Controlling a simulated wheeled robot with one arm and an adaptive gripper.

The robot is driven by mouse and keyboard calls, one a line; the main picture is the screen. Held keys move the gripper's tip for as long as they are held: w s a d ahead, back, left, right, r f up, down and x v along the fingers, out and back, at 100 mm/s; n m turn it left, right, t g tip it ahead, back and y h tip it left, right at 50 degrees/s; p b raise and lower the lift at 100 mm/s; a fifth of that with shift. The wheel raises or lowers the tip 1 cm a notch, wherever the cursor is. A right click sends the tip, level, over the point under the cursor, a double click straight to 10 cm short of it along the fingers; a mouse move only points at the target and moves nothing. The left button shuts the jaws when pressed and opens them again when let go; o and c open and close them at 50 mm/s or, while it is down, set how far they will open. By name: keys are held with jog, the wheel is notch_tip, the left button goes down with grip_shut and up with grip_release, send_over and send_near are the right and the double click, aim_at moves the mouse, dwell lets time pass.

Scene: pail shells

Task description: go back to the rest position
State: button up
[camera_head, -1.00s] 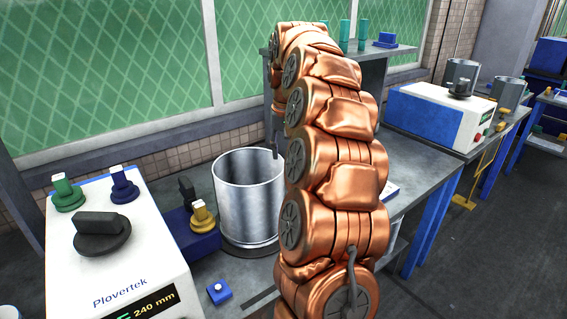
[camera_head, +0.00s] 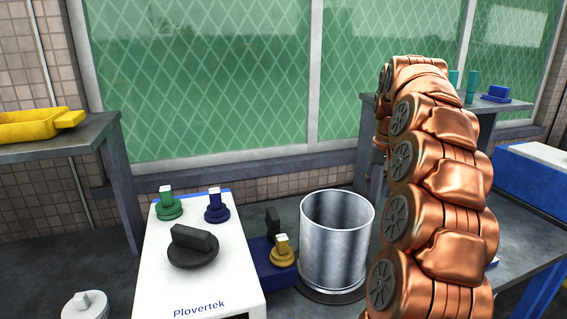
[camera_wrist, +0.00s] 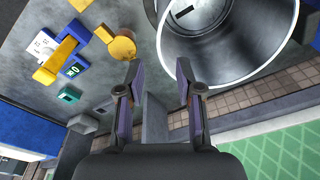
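A shiny open-topped metal pail shell (camera_head: 335,240) stands upright on a dark round base just left of my copper arm in the head view. In the wrist view a large metal cylinder (camera_wrist: 225,50) with an open mouth, seemingly the same shell, fills the top right. My gripper (camera_wrist: 158,76) shows in the wrist view with its two fingers spread and nothing between them. The shell's rim appears close to the right finger; I cannot tell the exact gap. In the head view my gripper is hidden behind the arm.
Left of the shell is a white Plovertek machine (camera_head: 200,270) with green, blue and black knobs. A blue block with a yellow knob (camera_head: 282,252) sits between them. A yellow tray (camera_head: 35,124) rests on a side table. A blue-and-white machine (camera_head: 540,180) stands at right.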

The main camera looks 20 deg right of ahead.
jog(key=s+a+f+n, duration=0.1)
jog(key=s+a+n, duration=0.15)
jog(key=a, duration=0.45)
jog(key=s+a+f+n+g, duration=0.15)
jog(key=s+a, duration=0.25)
jog(key=a, duration=0.4)
jog(key=s+a+f+n, duration=0.1)
jog(key=s+a+f, duration=0.15)
jog(key=a, duration=0.45)
jog(key=s+a+f, duration=0.3)
jog(key=s, duration=0.4)
jog(key=s+a+f+n+g, duration=0.1)
jog(key=s+a+f, duration=0.2)
jog(key=s, duration=0.4)
jog(key=s+a+f+n, duration=0.1)
jog(key=s+a+f, duration=0.2)
jog(key=s, duration=0.5)
jog(key=shift+f+y, duration=0.3)
jog(key=shift+f, duration=0.4)
